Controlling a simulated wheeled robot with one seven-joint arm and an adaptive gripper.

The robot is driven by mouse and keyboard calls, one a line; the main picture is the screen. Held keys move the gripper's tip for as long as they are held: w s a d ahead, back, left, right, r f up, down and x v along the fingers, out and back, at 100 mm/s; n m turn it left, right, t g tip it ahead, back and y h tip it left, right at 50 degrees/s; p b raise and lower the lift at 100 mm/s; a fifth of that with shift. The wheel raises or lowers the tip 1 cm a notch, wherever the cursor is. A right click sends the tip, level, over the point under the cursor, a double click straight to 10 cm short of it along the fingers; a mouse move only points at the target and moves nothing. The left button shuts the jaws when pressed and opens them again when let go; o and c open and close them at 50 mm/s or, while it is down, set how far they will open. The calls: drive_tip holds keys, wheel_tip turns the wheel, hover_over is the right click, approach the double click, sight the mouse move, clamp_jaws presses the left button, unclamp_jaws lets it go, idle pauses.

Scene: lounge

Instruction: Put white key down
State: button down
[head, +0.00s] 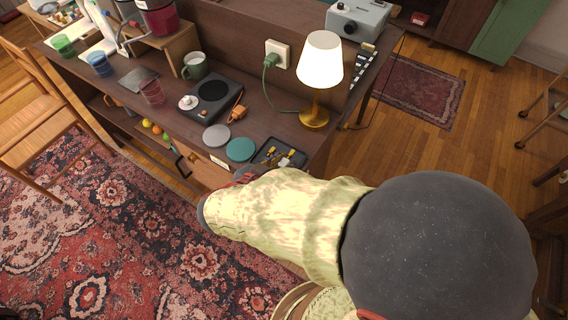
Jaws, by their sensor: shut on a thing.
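My arm reaches over the front edge of the dark wooden desk (330,135). Only a small dark and red part of my gripper (248,174) shows past the sleeve, beside the desk's front edge. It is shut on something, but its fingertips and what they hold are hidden. I cannot make out a white key anywhere. A dark tray (300,160) with small yellow-ended items lies on the desk just beyond my gripper; I cannot tell exactly what they are.
A teal disc (240,149), a grey disc (216,135) and an orange item (237,113) lie left of the tray. A lit lamp (320,62), a dark hotplate-like box (213,97) and a mug (195,66) stand behind. Bare desk lies between tray and lamp.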

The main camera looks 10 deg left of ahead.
drive_tip(key=c, duration=1.7)
unclamp_jaws()
drive_tip(key=shift+s+d+f, duration=0.1)
drive_tip(key=shift+d+f, duration=0.05)
drive_tip(key=shift+f, duration=0.25)
drive_tip(key=shift+s+d+f, duration=0.1)
drive_tip(key=shift+d+f, duration=0.05)
drive_tip(key=shift+f, duration=0.25)
drive_tip(key=r+p, duration=0.1)
drive_tip(key=p, duration=0.2)
drive_tip(key=shift+r, duration=0.3)
drive_tip(key=p+v, duration=0.1)
drive_tip(key=v, duration=0.7)
drive_tip(key=p+v, duration=0.1)
drive_tip(key=v, duration=0.3)
drive_tip(key=shift+w+a+r+p, duration=0.2)
drive_tip(key=shift+a+p, duration=0.1)
drive_tip(key=shift+p, duration=0.05)
